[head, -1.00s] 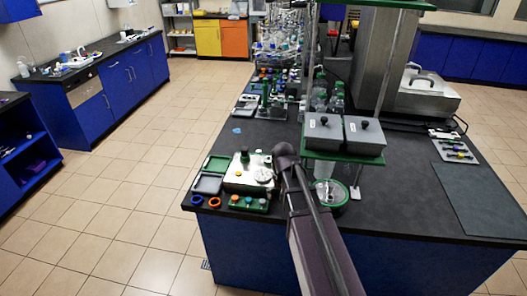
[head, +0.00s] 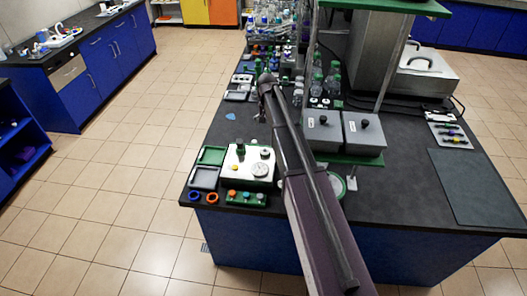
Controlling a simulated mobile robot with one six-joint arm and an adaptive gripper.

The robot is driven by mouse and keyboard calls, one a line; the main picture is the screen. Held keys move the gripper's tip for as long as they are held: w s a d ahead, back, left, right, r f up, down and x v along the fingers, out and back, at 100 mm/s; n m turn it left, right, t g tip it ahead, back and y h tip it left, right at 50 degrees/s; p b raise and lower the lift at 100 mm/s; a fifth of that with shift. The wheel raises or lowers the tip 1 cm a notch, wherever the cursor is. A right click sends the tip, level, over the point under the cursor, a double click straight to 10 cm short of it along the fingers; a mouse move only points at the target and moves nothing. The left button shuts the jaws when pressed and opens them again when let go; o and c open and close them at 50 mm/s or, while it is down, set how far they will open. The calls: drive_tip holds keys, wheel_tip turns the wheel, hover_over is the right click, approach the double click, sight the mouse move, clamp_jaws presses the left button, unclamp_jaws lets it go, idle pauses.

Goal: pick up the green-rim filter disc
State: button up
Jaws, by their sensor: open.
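My arm reaches up and away over the black bench. My gripper (head: 260,115) shows small and dark just left of the arm's far end, above bare bench top; its jaws look apart with nothing between them. A round pale piece with a green rim (head: 338,188) lies on the bench at the front, under the green shelf and partly hidden by my arm. I cannot tell whether it is the filter disc. Several small round pieces (head: 325,102) lie behind the grey boxes, too small to tell their rims.
A white device with a dial (head: 247,166), a green-and-grey case (head: 207,168), blue and orange rings (head: 204,197) and a green block with coloured knobs (head: 245,197) stand front left. Two grey boxes (head: 343,133) sit on the green shelf. Bottles and racks crowd the back.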

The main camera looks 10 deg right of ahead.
drive_tip(key=shift+w+a, duration=0.1)
drive_tip(key=b, duration=0.9)
hover_over(265, 150)
drive_tip(key=f, duration=0.8)
drive_tip(key=shift+w+d+f, duration=0.2)
drive_tip(key=shift+w+f, duration=0.15)
drive_tip(key=f+b, duration=0.3)
drive_tip(key=shift+s+a+f, duration=0.2)
drive_tip(key=shift+f, duration=0.05)
drive_tip(key=shift+f+b, duration=0.85)
drive_tip(key=shift+b, duration=0.05)
drive_tip(key=c, duration=0.8)
